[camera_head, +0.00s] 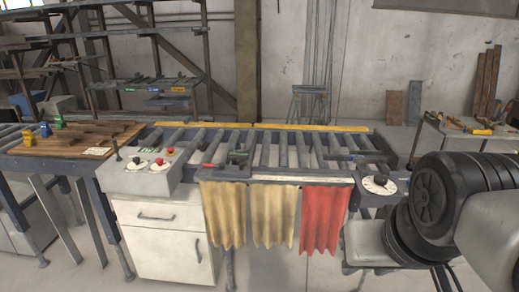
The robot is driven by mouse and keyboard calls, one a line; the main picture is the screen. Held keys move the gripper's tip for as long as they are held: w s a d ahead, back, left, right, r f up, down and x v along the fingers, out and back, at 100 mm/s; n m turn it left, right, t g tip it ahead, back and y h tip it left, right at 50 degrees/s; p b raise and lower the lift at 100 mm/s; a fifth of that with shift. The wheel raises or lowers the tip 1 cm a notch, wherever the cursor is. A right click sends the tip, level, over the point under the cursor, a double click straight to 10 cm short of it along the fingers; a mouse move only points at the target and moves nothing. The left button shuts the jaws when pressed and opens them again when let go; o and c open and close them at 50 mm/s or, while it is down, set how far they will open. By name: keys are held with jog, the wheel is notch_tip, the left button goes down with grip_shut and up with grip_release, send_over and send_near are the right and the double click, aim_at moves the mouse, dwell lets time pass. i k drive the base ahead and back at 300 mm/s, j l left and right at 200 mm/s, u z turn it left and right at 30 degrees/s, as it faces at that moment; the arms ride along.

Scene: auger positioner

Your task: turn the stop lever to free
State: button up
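A roller table (275,150) runs across the middle of the head view. A small lever with a red handle (211,166) lies at its front rail, to the left of a dark green-grey block (238,157). It looks like the stop lever, but it is small and no free or locked marking is readable. A black-knobbed white dial (380,184) sits at the table's right front corner. My arm fills the right edge of the view. My gripper is not in view.
A grey control box (140,178) with red and black knobs and an upright stick stands at left. Yellow and red cloths (325,218) hang below the front rail. A wooden workbench (70,140) is at left, a tool cart (465,128) at right. Floor shows in front.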

aim_at(221, 165)
jog(key=i+j, duration=1.05)
jog(key=i, duration=0.15)
jog(key=i+j, duration=0.5)
jog(key=i, duration=0.15)
jog(key=k+j+u, duration=0.05)
